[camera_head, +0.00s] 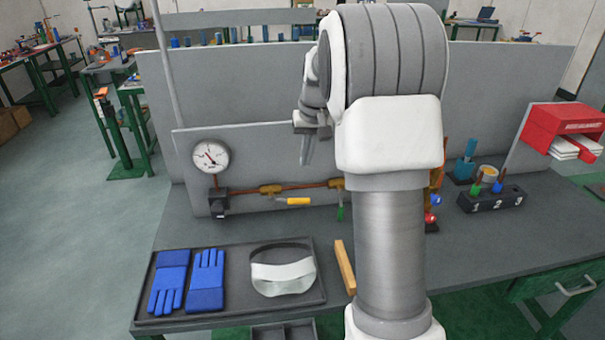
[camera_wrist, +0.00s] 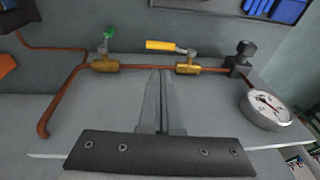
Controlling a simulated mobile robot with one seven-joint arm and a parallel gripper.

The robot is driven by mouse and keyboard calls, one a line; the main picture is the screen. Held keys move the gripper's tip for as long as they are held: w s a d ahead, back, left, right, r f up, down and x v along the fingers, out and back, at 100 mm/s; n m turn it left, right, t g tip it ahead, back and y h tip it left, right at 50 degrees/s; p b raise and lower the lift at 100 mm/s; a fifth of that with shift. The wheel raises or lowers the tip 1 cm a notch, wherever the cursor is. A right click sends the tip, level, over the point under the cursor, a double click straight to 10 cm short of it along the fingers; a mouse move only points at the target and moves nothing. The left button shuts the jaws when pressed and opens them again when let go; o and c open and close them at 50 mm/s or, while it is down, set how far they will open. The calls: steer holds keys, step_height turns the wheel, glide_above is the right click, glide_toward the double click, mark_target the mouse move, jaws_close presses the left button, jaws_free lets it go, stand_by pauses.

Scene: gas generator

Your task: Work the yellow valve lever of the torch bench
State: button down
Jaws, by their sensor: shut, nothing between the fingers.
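The yellow valve lever (camera_head: 293,201) sits on a brass valve (camera_head: 270,189) in the copper pipe along the bench's back panel. In the head view it lies about level, pointing right from the valve. It also shows in the wrist view (camera_wrist: 160,45), where the picture is turned over and the lever points left of its valve (camera_wrist: 187,68). My gripper (camera_head: 305,163) is in front of the panel, above and slightly right of the lever, pointing down. Its fingers (camera_wrist: 163,72) are shut with nothing between them and appear apart from the lever.
A green lever (camera_head: 341,213) hangs just right of the yellow one. A pressure gauge (camera_head: 211,157) is at the left. A tray (camera_head: 232,309) with blue gloves (camera_head: 206,280) and a visor (camera_head: 283,276) lies in front. My arm hides part of the bench's right side.

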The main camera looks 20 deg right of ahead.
mark_target(304, 201)
steer(key=x, duration=1.3)
steer(key=shift+s, duration=0.1)
steer(key=shift+f, duration=0.15)
steer(key=shift+s+d+f+y+b, duration=0.15)
steer(key=shift+f+y+b, duration=0.25)
steer(key=shift+b, duration=0.4)
steer(key=f+y+b, duration=0.1)
steer(key=b, duration=0.1)
steer(key=f+t+y+b, duration=0.1)
steer(key=shift+d+f+y+b, duration=0.2)
steer(key=shift+d+y+b, duration=0.1)
steer(key=shift+b, duration=0.05)
step_height(304, 201, down, 3)
steer(key=t+y+b, duration=0.1)
steer(key=y+b, duration=0.2)
steer(key=b, duration=0.1)
steer(key=shift+a+r+m, duration=0.15)
steer(key=shift+m, duration=0.25)
steer(key=f+y+b, duration=0.1)
steer(key=y+b, duration=0.2)
steer(key=shift+a+f+t, duration=0.35)
steer(key=shift+f+t, duration=0.05)
steer(key=shift+w+a+f+m+t+y+b, duration=0.3)
steer(key=shift+a+f+t+y+b, duration=0.3)
steer(key=shift+y+b, duration=0.5)
steer(key=shift+w+a+f+b, duration=0.2)
steer(key=shift+a+f+b, duration=0.35)
steer(key=shift+a+b, duration=0.2)
steer(key=shift+a, duration=0.1)
